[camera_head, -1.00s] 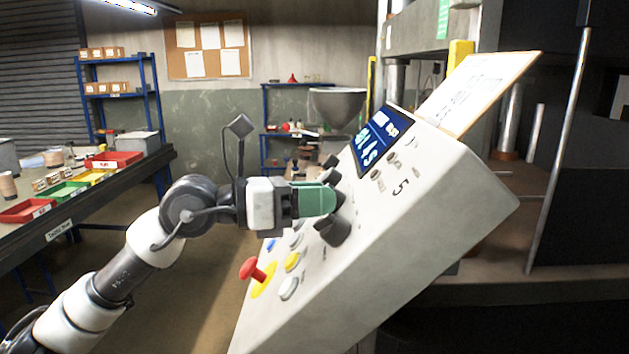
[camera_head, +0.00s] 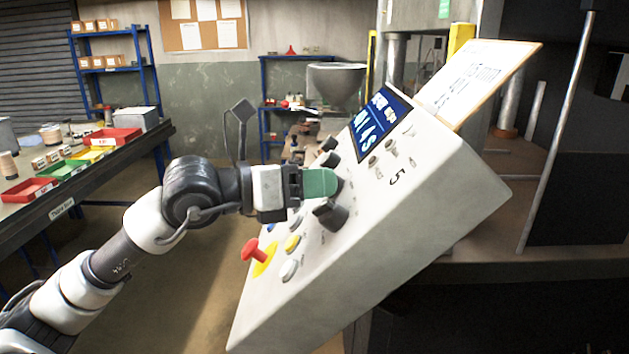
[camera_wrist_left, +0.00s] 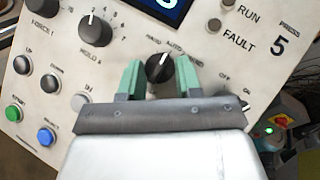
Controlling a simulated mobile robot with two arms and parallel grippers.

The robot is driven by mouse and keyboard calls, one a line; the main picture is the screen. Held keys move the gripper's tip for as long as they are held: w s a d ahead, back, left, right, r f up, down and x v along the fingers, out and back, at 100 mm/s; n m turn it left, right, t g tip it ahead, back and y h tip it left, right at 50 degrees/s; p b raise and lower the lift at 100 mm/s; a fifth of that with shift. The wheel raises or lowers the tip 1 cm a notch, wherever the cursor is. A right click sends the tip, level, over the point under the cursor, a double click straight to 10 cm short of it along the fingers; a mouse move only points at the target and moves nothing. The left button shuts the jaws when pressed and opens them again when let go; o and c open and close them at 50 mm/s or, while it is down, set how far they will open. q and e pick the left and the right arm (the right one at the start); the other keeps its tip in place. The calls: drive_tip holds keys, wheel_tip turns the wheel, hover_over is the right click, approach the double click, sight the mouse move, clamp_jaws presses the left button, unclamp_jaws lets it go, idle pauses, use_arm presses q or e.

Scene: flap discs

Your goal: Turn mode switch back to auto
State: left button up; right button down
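The mode switch is a black knob (camera_wrist_left: 159,68) with a white pointer line, on the sloped face of the grey control panel (camera_head: 430,215). In the left wrist view, printed labels including AUTO arc above it, and its pointer tilts up and slightly right. My left gripper (camera_wrist_left: 157,80) is open, with one green finger on each side of the knob and a visible gap to it. In the head view my left gripper (camera_head: 322,183) is at the panel and its fingers hide most of this knob. My right gripper is not in view.
Another black knob (camera_head: 331,214) sits just below the fingers. A red emergency button (camera_head: 253,251), a yellow button (camera_head: 292,243) and a white button (camera_head: 289,270) are lower on the panel. The display (camera_head: 378,125) is above. A bench with coloured trays (camera_head: 110,137) stands at left.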

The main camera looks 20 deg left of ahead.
use_arm(q)
drive_tip(key=o, duration=0.4)
drive_tip(key=b+v, duration=0.4)
drive_tip(key=v, duration=0.7)
drive_tip(key=shift+w, duration=0.1)
